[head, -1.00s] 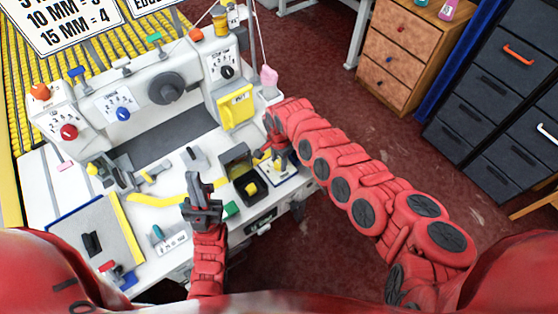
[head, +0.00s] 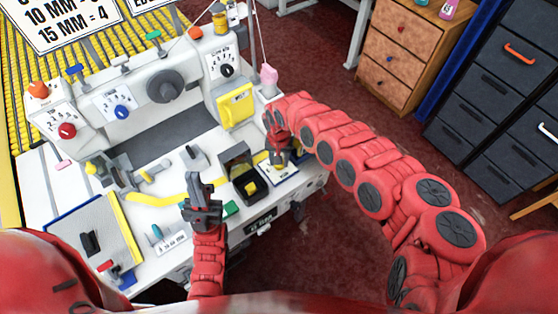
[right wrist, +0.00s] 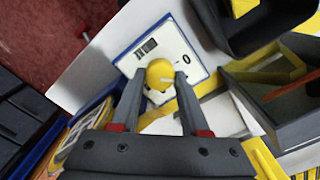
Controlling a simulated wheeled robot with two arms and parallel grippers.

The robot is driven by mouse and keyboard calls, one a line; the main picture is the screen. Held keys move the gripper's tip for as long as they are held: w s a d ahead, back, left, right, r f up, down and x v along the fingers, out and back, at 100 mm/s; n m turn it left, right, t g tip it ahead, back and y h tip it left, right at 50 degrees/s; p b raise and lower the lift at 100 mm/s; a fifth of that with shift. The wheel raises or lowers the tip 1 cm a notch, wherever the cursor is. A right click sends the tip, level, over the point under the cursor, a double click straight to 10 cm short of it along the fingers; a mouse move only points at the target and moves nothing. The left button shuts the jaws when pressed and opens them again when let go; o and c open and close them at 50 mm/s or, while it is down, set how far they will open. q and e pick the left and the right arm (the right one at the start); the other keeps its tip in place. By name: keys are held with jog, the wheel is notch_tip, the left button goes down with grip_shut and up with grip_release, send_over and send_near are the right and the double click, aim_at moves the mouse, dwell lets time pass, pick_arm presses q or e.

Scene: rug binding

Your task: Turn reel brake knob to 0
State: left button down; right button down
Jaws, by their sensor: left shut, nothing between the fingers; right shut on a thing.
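A yellow knob (right wrist: 159,74) stands on a white plate with a blue border (right wrist: 190,45) in the right wrist view. The plate bears a 0 to the knob's upper right and a dark barred mark to its upper left. A short pale mark shows on the knob. My right gripper (right wrist: 160,82) is shut on the knob, one finger on each side. In the head view my right gripper (head: 280,156) is over the plate (head: 285,174) at the table's right end and hides the knob. My left gripper (head: 193,184) is shut and empty above the table's front.
A dark open box (right wrist: 295,95) stands close right of the plate, with a black bin (right wrist: 240,45) above it. The white machine (head: 150,90) with red, blue and black dials stands behind. A green block (head: 231,208) lies near my left gripper.

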jog(key=n+b, duration=0.1)
jog(key=n, duration=0.3)
jog(key=shift+f+n, duration=0.1)
jog(key=shift+n, duration=0.3)
jog(key=shift+s+b, duration=0.1)
jog(key=shift+b, duration=0.2)
jog(key=shift+c, duration=2)
grip_release()
notch_tip(320, 180, up, 18)
jog(key=p, duration=0.1)
jog(key=shift+f, duration=0.25)
